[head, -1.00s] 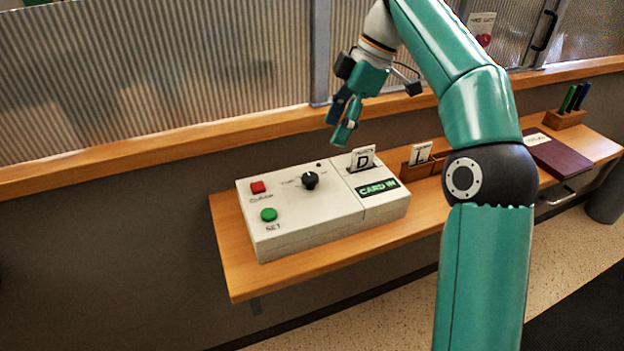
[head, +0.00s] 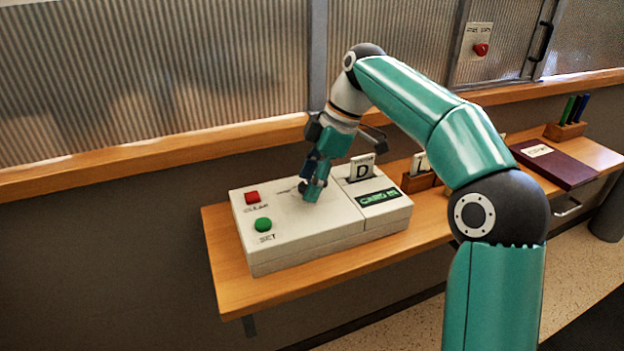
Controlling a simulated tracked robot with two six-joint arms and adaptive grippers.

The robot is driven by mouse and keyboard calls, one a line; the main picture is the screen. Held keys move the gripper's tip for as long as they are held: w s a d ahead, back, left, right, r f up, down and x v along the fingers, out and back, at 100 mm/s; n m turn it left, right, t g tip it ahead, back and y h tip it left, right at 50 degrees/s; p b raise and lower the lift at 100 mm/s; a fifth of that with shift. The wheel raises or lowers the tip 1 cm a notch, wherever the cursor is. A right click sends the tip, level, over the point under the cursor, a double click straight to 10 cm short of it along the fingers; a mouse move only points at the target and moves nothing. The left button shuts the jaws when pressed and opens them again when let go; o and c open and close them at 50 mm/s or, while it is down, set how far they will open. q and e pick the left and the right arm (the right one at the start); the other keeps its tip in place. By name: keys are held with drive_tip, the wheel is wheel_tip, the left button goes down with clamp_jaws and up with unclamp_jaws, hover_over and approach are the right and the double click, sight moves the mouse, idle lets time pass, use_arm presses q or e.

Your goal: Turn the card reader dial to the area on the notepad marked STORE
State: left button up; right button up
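The cream card reader (head: 290,240) stands on the wooden shelf, with a red button (head: 252,197) and a green button (head: 263,224) on its left side. A card marked D (head: 363,170) stands in its slot, and the green display (head: 378,197) reads CARD IN. My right gripper (head: 311,190) points down at the dial on the reader's top. The fingers cover the dial almost wholly, so I cannot tell whether they grip it. No notepad with STORE is readable in this view. My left gripper is not in view.
A wooden card holder (head: 418,182) with a card stands right of the reader, partly behind my arm. Farther right are a dark red book (head: 553,163) and a pen block (head: 565,131). The ribbed glass screen (head: 150,80) and its wooden ledge run behind the shelf.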

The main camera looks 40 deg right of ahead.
drive_tip(key=c, duration=1.1)
drive_tip(key=shift+m, duration=0.4)
drive_tip(key=m+t, duration=0.1)
drive_tip(key=m, duration=0.1)
drive_tip(key=m+t+h, duration=0.1)
drive_tip(key=m, duration=0.2)
drive_tip(key=shift+s+a+b, duration=0.15)
drive_tip(key=shift+a+b, duration=0.05)
drive_tip(key=shift+b, duration=0.15)
drive_tip(key=m+h, duration=0.1)
drive_tip(key=m, duration=0.2)
drive_tip(key=m+h, duration=0.1)
drive_tip(key=m, duration=0.2)
drive_tip(key=shift+a+t+h+p, duration=0.15)
drive_tip(key=shift+t+h+p, duration=0.15)
drive_tip(key=shift+p, duration=0.1)
drive_tip(key=o, duration=1.2)
